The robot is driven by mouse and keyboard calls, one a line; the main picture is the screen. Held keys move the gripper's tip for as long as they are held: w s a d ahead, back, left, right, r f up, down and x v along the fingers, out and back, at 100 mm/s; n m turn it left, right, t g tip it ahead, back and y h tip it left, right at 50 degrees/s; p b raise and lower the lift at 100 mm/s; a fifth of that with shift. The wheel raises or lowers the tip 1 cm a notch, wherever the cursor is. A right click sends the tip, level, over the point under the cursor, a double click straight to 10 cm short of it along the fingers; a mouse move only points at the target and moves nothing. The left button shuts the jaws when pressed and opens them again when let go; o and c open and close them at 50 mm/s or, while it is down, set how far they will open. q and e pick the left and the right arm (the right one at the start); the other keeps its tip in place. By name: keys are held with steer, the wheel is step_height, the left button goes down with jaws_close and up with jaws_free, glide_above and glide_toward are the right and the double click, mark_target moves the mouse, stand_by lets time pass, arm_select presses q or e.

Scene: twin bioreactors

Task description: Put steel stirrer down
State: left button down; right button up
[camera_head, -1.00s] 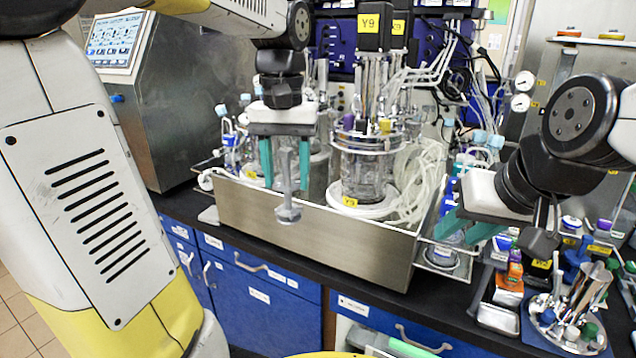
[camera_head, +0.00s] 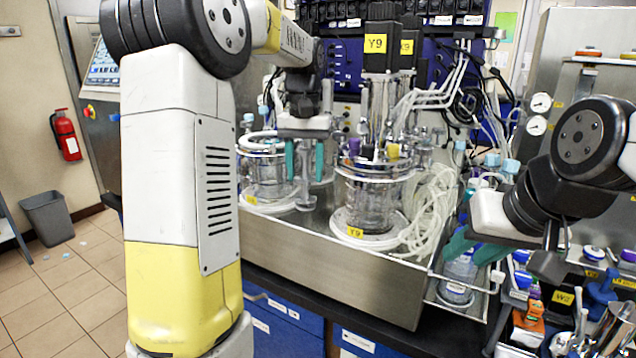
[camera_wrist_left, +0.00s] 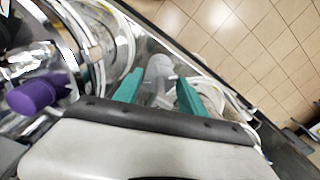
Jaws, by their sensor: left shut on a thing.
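The steel stirrer (camera_head: 305,190) hangs upright, disc end down, between the teal fingers of my left gripper (camera_head: 305,165). This gripper is shut on it, over the back part of the steel tray between the two glass vessels. In the left wrist view the stirrer (camera_wrist_left: 158,72) shows as a pale grey shape between the fingers (camera_wrist_left: 160,92). I cannot tell whether its lower end touches anything. My right gripper (camera_head: 474,248) has its teal fingers apart and looks empty, near the tray's right end.
A steel tray (camera_head: 340,275) holds the labelled glass vessel (camera_head: 365,200), another glass vessel (camera_head: 266,175) at left and coiled clear tubing (camera_head: 432,210). A bottle (camera_head: 458,280) stands right of it. A red extinguisher (camera_head: 65,135) and grey bin (camera_head: 47,217) are far left.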

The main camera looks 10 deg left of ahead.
mark_target(306, 183)
arm_select(q)
steer(key=shift+w, duration=0.55)
steer(key=shift+f, duration=1.8)
steer(key=shift+f, duration=0.15)
steer(key=c, duration=0.7)
jaws_free()
steer(key=shift+o, duration=0.2)
